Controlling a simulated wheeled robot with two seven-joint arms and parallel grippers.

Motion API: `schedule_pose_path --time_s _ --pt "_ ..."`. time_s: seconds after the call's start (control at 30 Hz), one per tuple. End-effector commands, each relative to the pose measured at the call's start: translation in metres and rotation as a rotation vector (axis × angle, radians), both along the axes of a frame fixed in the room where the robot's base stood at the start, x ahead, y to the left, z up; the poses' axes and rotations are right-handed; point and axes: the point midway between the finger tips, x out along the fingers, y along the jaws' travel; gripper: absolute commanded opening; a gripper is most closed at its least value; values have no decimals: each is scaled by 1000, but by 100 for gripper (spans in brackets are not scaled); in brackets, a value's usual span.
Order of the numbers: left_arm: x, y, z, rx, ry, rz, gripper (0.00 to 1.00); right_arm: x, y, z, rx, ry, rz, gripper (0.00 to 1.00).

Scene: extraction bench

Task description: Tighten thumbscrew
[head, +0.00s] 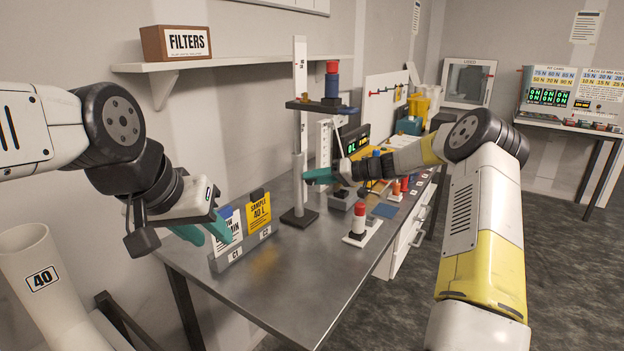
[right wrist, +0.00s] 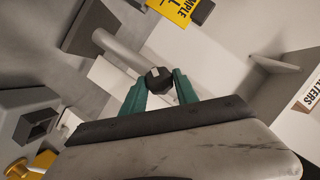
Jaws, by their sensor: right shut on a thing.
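The stand has a dark base (head: 299,217), a grey lower column (head: 299,180) and a white upper post (head: 300,70). A dark, faceted thumbscrew (right wrist: 158,80) on the stand shows in the right wrist view. My right gripper (right wrist: 159,92) is shut on the thumbscrew, with one teal finger on each side of it. In the head view my right gripper (head: 318,177) is beside the column, and the thumbscrew is hidden there. My left gripper (head: 203,231) has its teal fingers apart and empty, beside the card holder at the bench's left end.
The card holder (head: 243,250) carries a yellow sample card (head: 259,213) and a white card. A red-and-white piece (head: 358,219) stands right of the base. The front of the metal bench (head: 300,285) is clear.

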Motion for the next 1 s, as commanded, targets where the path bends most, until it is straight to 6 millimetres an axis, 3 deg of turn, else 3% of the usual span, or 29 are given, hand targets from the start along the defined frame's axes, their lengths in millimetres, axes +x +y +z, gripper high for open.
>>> schedule_pose_path --time_s 0.63,0.67,0.77,1.0 --pt "0 0 0 0 0 0 34 1 -2 0 37 51 -4 0" --pt "0 0 0 0 0 0 34 1 -2 0 37 51 -4 38" --pt "0 0 0 0 0 0 34 1 -2 0 37 51 -4 57" --pt "0 0 0 0 0 0 34 1 -1 0 37 51 -2 57"
